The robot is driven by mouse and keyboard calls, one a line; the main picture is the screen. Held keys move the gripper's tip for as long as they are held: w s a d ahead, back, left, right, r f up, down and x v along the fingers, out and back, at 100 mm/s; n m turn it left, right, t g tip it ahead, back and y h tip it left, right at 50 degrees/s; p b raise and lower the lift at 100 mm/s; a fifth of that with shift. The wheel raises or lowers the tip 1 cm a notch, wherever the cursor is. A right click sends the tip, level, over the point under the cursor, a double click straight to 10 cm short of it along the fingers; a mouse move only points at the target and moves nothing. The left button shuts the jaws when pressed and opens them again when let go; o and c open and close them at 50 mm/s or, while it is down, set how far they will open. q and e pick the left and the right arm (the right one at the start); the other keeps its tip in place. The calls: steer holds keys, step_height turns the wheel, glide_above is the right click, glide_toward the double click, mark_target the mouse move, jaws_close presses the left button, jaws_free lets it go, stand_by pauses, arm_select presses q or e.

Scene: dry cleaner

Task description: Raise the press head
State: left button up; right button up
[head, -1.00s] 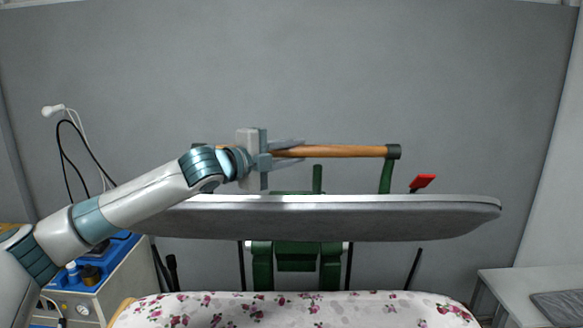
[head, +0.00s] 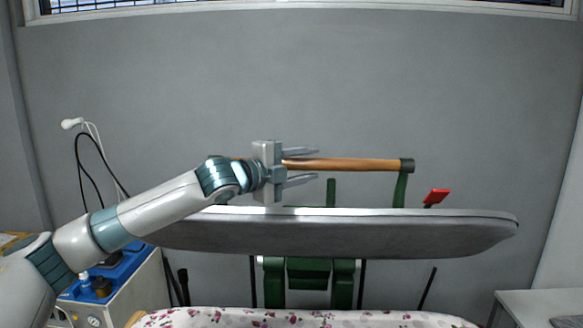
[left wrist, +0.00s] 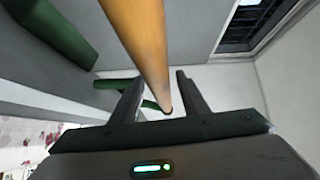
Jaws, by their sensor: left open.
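The press head (head: 340,232) is a long grey plate, raised clear above the padded board (head: 250,318) with its floral cover. A wooden handle bar (head: 350,164) runs above the press head on green brackets (head: 400,190). My left gripper (head: 303,166) is open at the bar's left part, with one finger above the bar and one below it in the head view. In the left wrist view the orange-brown bar (left wrist: 140,35) passes between the open fingers of the left gripper (left wrist: 158,95). My right gripper is not in view.
A cabinet with a blue top (head: 115,265) and a cable stands at the left. A red lever (head: 437,196) is right of the bar. A white table (head: 535,305) is at the lower right. The wall behind is clear.

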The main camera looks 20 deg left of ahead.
arm_select(q)
steer(key=shift+s+a+f+b, duration=0.1)
steer(key=shift+s+a+b, duration=0.2)
steer(key=shift+s, duration=0.1)
steer(key=b+v, duration=0.6)
steer(key=v, duration=1)
steer(key=shift+s, duration=0.25)
